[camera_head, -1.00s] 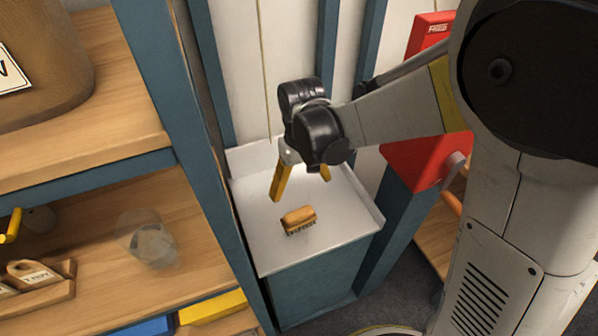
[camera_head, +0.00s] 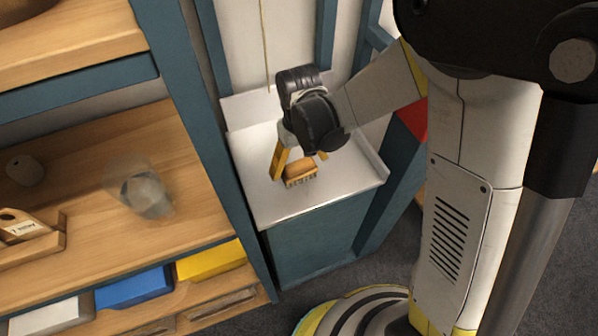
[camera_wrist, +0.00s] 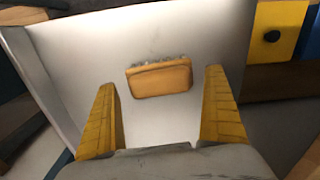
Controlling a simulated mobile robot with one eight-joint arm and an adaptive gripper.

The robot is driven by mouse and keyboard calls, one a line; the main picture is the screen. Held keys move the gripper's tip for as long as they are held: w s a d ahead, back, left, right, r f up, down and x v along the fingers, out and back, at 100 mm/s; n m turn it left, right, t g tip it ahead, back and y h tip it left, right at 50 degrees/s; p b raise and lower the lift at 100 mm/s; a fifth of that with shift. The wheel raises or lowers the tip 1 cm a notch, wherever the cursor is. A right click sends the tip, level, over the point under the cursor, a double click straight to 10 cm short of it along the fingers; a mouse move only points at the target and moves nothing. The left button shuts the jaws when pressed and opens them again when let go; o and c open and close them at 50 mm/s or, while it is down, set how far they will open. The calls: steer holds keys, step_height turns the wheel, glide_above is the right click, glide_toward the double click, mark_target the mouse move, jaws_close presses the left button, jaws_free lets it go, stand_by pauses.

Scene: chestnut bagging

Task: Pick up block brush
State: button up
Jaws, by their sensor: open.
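The block brush (camera_head: 300,172) is a small wooden block with bristles on one side. It lies on the white tray-like top (camera_head: 262,205) of a blue-green stand. In the wrist view the brush (camera_wrist: 160,80) is ahead of and between the fingertips, apart from both. My gripper (camera_head: 300,166) has two yellow fingers, spread open and empty, over the white top beside the brush. The gripper also shows in the wrist view (camera_wrist: 161,80). In the head view, the right finger is mostly hidden.
The white top has a raised rim at the back and right. A wooden shelf unit (camera_head: 85,190) stands at left, with a clear glass (camera_head: 147,193), a blue bin (camera_head: 133,287) and a yellow bin (camera_head: 210,261). A blue-green post (camera_head: 215,140) stands between shelf and stand.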

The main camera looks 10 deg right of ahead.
mark_target(299, 164)
steer(key=c, duration=1.3)
steer(key=shift+r, duration=0.15)
step_height(299, 164, up, 4)
steer(key=shift+p, duration=1.25)
steer(key=s+d+r+p, duration=0.1)
steer(key=s+d+r, duration=0.1)
steer(key=d, duration=0.1)
steer(key=s+d+r+p, duration=0.2)
steer(key=d, duration=0.1)
steer(key=s+d+r+p, duration=0.1)
steer(key=s+d+r, duration=0.1)
steer(key=d+r, duration=0.1)
steer(key=shift+s+d, duration=0.25)
steer(key=shift+d, duration=0.15)
steer(key=shift+f, duration=0.1)
